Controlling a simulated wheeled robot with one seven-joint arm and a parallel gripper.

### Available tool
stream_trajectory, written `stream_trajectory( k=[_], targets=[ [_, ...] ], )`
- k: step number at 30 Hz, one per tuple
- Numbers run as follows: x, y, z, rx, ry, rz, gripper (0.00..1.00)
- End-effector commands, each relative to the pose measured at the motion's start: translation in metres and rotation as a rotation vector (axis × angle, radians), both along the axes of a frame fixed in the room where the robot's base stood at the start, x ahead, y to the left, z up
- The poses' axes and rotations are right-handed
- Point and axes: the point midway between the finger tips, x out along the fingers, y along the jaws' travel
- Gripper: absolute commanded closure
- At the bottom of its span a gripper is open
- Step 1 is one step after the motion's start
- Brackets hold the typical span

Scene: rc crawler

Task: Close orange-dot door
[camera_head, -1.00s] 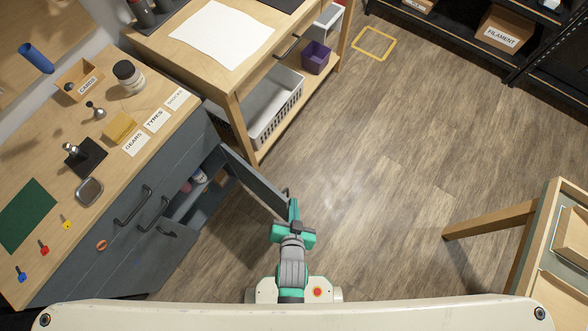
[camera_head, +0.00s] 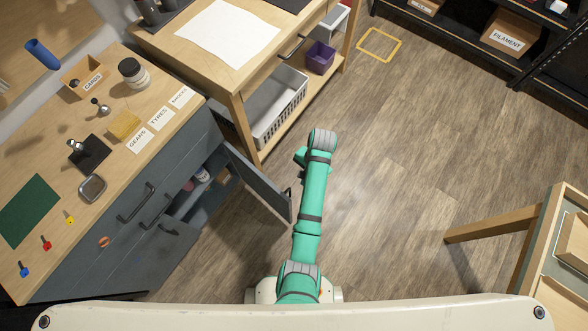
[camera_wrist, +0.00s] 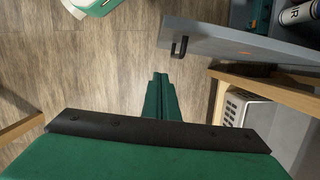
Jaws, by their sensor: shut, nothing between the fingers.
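The grey door (camera_head: 258,182) of the cabinet stands open, swung out over the floor. In the wrist view the door (camera_wrist: 240,40) is at upper right, with a black handle (camera_wrist: 180,46) near its free end and an orange dot (camera_wrist: 244,53) on its face. My gripper (camera_wrist: 160,76) is shut and empty, its fingertips just below and left of the door's free end in that picture. I cannot tell whether they touch. In the head view my arm reaches forward to the right of the door, and the fingertips are hidden.
The grey cabinet (camera_head: 95,262) holds cans (camera_head: 203,174) inside. A wooden workbench (camera_head: 165,40) with a white basket (camera_head: 278,112) on its lower shelf stands beyond the door. A wooden table (camera_head: 480,228) is at right. The floor between is clear.

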Motion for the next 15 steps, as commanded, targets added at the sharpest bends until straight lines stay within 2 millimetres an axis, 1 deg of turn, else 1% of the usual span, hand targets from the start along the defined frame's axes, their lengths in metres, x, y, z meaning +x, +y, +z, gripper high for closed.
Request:
stream_trajectory(
  k=[1,3,7,11,15],
  targets=[
    [0.002,-0.001,0.004,0.005,0.016,-0.004,1.00],
    [0.001,-0.002,0.005,0.010,0.033,-0.008,1.00],
    [-0.002,-0.002,-0.003,0.013,0.043,-0.012,1.00],
    [-0.006,0.001,-0.021,0.012,0.042,-0.012,1.00],
    [-0.010,0.005,-0.046,0.012,0.042,-0.012,1.00]
  ],
)
